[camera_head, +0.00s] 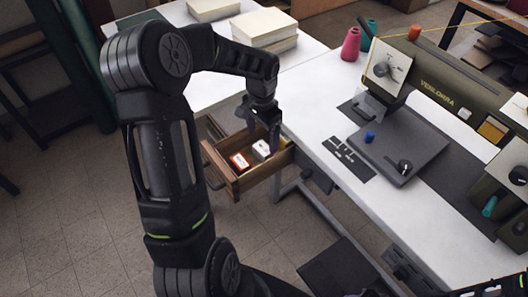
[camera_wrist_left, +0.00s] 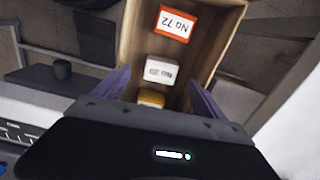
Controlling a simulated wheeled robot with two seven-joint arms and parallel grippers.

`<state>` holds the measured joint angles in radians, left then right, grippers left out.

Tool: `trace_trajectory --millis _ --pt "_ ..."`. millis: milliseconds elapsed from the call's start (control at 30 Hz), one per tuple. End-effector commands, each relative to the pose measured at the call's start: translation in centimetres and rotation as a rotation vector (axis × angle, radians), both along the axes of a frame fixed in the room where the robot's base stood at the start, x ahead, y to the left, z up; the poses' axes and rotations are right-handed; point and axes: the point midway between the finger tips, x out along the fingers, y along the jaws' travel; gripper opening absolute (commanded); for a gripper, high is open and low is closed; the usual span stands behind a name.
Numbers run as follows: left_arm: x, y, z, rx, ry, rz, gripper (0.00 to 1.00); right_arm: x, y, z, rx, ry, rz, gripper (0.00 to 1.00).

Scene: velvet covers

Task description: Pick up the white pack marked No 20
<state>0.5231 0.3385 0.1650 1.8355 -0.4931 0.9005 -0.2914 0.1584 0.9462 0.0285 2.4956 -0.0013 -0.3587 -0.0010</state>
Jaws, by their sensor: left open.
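The white pack marked No 20 (camera_wrist_left: 161,71) lies in the open wooden drawer (camera_head: 236,183), between an orange-and-white pack marked No 72 (camera_wrist_left: 176,24) and a yellow pack (camera_wrist_left: 151,98) partly hidden by my gripper. In the head view the white pack (camera_head: 261,149) and the No 72 pack (camera_head: 240,161) show inside the drawer. My left gripper (camera_head: 262,118) hangs over the back of the drawer, fingers pointing down. In the left wrist view its two fingers (camera_wrist_left: 157,88) are spread apart and empty, with the white pack just beyond them.
The drawer walls stand close around the packs. A white table (camera_head: 335,195) adjoins the drawer on the right, with a grey plate (camera_head: 395,145) and a machine (camera_head: 450,85) on it. Stacked paper-like blocks (camera_head: 264,26) lie behind my arm.

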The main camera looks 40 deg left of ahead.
Motion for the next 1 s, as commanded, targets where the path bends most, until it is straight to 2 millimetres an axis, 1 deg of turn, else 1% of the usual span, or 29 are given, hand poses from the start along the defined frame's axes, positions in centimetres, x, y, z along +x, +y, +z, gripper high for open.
trace_trajectory --millis 100,233,533,633,900,1000 --pt "-0.1 0.0 -1.3 -0.001 0.003 0.000 0.82 0.0 0.0 -0.1 0.000 0.000 0.000 0.36" --pt "-0.1 0.0 -2.4 -0.001 0.003 0.001 0.82 0.0 0.0 -0.1 0.000 0.000 0.000 0.36" --pt "0.0 0.0 -2.5 -0.001 0.001 0.000 0.82 0.0 0.0 -0.1 0.000 0.000 0.000 0.36" --pt "-0.1 0.1 -3.1 -0.001 0.002 0.000 0.82 0.0 0.0 0.0 0.000 0.000 0.000 0.36" --pt "-0.2 0.3 -6.9 -0.002 0.005 -0.001 0.82 0.0 0.0 0.1 0.000 0.000 0.000 0.36" --pt "-0.1 0.3 -7.6 -0.001 0.001 0.000 0.82 0.0 0.0 0.1 0.000 0.000 0.000 0.36"
